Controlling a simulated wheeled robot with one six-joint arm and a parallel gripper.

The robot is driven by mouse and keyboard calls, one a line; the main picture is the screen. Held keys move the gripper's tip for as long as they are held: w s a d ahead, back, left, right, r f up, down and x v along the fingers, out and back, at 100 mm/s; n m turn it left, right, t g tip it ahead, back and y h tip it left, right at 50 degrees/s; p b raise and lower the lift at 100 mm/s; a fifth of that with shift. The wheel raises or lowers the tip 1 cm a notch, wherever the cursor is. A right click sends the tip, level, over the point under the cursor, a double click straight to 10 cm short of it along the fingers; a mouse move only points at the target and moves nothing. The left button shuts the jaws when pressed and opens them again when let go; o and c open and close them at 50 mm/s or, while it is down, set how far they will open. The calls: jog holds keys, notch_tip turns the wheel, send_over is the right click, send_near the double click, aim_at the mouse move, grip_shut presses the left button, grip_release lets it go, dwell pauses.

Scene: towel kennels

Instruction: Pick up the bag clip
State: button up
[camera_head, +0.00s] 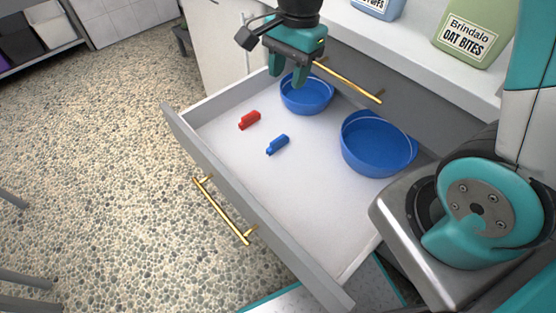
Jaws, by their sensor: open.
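Two small clip-like pieces lie apart on the white floor of an open drawer (245,190). One is a red clip (249,120), nearer the drawer's front left. The other is a blue clip (278,145), nearer the middle. I cannot tell which of them is meant by the bag clip. My gripper (289,76) is teal, points down, and is open and empty. It appears above the back left of the drawer, in front of the smaller blue bowl in the picture, and apart from both clips.
A smaller blue bowl (307,97) and a larger blue bowl (377,152) stand in the drawer along its back. The drawer has raised walls and a brass front handle (226,212). A green oat bites container (474,30) stands on the counter above. Around the clips the drawer floor is clear.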

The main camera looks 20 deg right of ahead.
jog(key=m+b, duration=0.2)
send_near(278, 139)
jog(key=f+b, duration=0.1)
jog(key=f, duration=0.2)
jog(key=f+b, duration=0.1)
jog(key=f, duration=0.1)
jog(key=shift+s+a+f+b, duration=0.15)
jog(key=shift+s+b, duration=0.15)
jog(key=shift+b, duration=0.05)
jog(key=f+b, duration=0.1)
jog(key=f, duration=0.1)
jog(key=a+f+b, duration=0.1)
jog(key=f, duration=0.2)
jog(key=shift+w+f, duration=0.15)
jog(key=shift+f, duration=0.15)
grip_shut()
